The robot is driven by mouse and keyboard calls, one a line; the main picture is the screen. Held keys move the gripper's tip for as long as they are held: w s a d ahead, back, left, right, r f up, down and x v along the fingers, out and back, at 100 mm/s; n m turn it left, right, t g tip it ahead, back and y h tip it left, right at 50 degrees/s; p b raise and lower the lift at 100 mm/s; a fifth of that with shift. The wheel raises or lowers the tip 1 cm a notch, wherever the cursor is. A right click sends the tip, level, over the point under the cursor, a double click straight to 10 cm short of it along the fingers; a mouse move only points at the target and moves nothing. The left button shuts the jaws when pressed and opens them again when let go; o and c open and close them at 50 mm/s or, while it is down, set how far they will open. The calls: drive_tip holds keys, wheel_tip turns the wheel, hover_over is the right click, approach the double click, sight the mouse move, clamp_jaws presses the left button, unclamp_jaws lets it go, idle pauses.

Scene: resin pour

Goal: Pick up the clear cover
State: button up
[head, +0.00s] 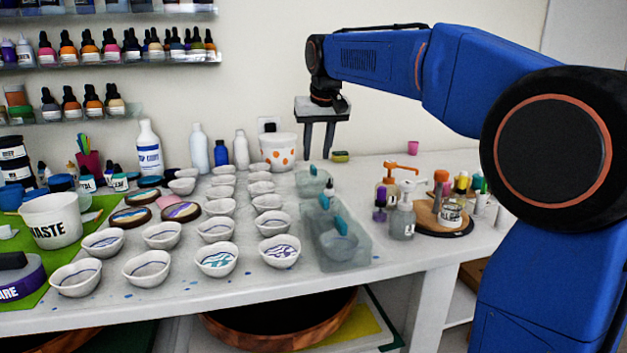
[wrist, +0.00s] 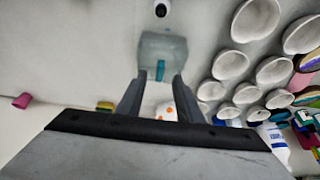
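Clear covers with teal handles stand in a row on the table in the head view: a large one in front (head: 350,250) and a smaller one behind it (head: 309,186). Their see-through walls overlap, so I cannot tell exactly how many there are. In the wrist view one clear cover (wrist: 160,45) shows ahead of the fingers, with its teal handle (wrist: 165,76) appearing between the fingertips. My gripper (head: 319,148) points down above the back of the table, behind and above the covers. It is open and empty, its fingers (wrist: 159,78) apart and touching nothing.
Rows of white bowls (head: 217,229) stand close left of the covers. A spotted tub (head: 278,151) and a yellow sponge (head: 340,156) are near the wall. Pump bottles (head: 402,222) and a round wooden board (head: 436,226) stand to the right. Little free table lies around the covers.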

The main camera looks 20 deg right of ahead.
sight(314, 166)
drive_tip(key=shift+w+x, duration=0.15)
drive_tip(key=shift+x, duration=1.15)
drive_tip(key=shift+w+x, duration=0.15)
drive_tip(key=shift+x, duration=1.15)
drive_tip(key=shift+r, duration=0.15)
clamp_jaws()
